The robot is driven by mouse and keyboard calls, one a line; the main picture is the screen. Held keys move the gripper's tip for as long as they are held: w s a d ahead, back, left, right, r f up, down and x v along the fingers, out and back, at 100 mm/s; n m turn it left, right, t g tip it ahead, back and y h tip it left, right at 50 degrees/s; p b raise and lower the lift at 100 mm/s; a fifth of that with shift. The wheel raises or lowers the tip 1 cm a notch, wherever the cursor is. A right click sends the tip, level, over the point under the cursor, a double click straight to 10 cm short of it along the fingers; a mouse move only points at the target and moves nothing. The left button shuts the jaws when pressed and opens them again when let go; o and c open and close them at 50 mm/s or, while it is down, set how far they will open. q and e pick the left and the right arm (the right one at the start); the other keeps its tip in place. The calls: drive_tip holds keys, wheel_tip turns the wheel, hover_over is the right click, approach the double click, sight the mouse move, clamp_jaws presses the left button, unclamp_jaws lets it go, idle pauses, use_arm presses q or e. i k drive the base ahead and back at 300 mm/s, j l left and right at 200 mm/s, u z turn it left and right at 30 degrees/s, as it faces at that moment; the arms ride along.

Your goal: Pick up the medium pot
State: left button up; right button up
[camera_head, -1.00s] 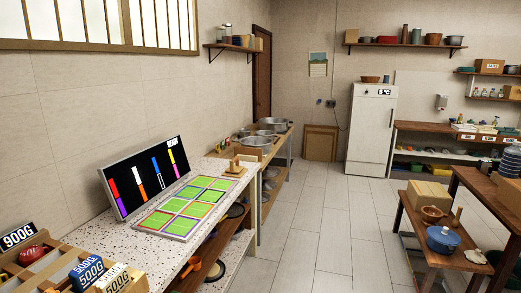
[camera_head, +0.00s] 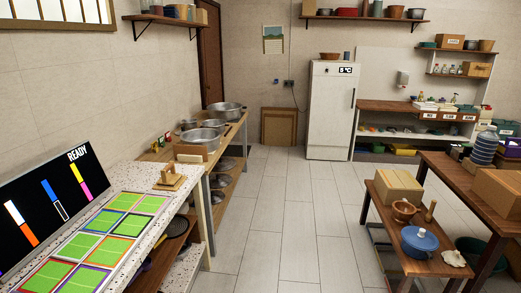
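Several grey metal pots of different sizes stand together on a wooden counter along the left wall. A wide pot (camera_head: 227,109) is at the back, a smaller one (camera_head: 213,128) is in the middle, and another wide one (camera_head: 201,139) is in front. A small one (camera_head: 188,125) is at the left. I cannot tell for sure which is the medium pot. A blue lidded pot (camera_head: 420,241) sits on a low wooden table at the right. Neither of my grippers shows in the head view.
A speckled counter (camera_head: 150,177) with a dark screen (camera_head: 45,205) and green squares stands at the near left. A white fridge (camera_head: 331,110) stands at the back. Wooden tables (camera_head: 460,180) stand at the right. The tiled floor (camera_head: 285,210) between is clear.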

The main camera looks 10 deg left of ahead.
sight(209, 138)
drive_tip(key=i, duration=2.4)
drive_tip(key=i+u, duration=0.4)
drive_tip(key=i+l+u, duration=0.15)
drive_tip(key=i+u, duration=0.2)
drive_tip(key=i, duration=0.25)
drive_tip(key=i+l+u, duration=0.25)
drive_tip(key=i+u, duration=0.15)
drive_tip(key=i+l+u, duration=0.7)
drive_tip(key=i+l, duration=0.25)
drive_tip(key=i, duration=0.05)
